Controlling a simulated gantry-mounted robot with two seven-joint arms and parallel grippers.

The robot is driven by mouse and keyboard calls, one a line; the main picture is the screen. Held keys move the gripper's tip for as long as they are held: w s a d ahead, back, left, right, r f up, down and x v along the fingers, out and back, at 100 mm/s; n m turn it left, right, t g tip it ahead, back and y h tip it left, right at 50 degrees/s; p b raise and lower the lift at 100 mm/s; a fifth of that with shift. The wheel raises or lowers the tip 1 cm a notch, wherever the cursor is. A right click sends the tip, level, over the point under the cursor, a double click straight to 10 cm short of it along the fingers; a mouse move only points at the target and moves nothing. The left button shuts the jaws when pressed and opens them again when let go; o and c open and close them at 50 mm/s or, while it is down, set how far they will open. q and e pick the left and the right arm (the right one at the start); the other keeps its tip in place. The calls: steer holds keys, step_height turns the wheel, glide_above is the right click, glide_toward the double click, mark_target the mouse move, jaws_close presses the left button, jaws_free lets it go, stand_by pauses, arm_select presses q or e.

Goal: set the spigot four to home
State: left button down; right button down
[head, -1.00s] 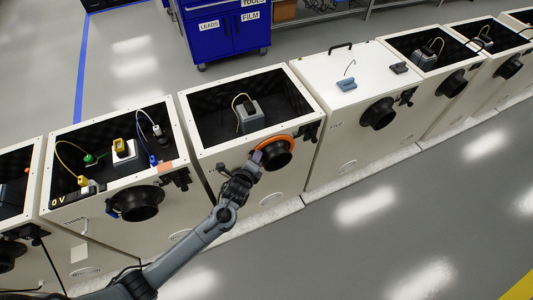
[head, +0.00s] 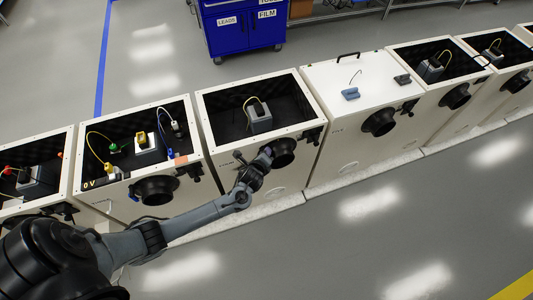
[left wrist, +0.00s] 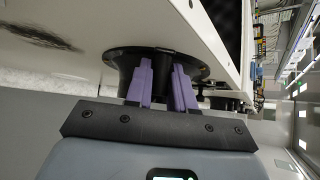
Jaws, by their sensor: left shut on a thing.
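The spigot (head: 286,151) is a black round horn on the front of the white cabinet (head: 232,160) in the middle of the head view. Its label is too small to read surely. My left gripper (head: 266,156) is at the left side of this horn. In the left wrist view its two purple fingers (left wrist: 161,85) stand a little apart against the black spigot flange (left wrist: 122,62), shut on part of it. The exact contact is partly hidden by the fingers. My right gripper is not in view.
Neighbouring cabinets carry similar black horns, one on the left (head: 155,190) and one on the right (head: 380,122). The middle cabinet is open-topped with a grey device (head: 259,120) inside. A blue cart (head: 245,28) stands behind. The floor in front (head: 350,240) is clear.

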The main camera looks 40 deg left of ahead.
arm_select(q)
steer(key=c, duration=1.1)
jaws_free()
steer(key=shift+r, duration=0.1)
steer(key=shift+o, duration=0.2)
steer(key=p+v, duration=0.3)
steer(key=v, duration=0.7)
steer(key=shift+s+d, duration=0.2)
steer(key=shift+s, duration=0.15)
steer(key=shift+r, duration=0.1)
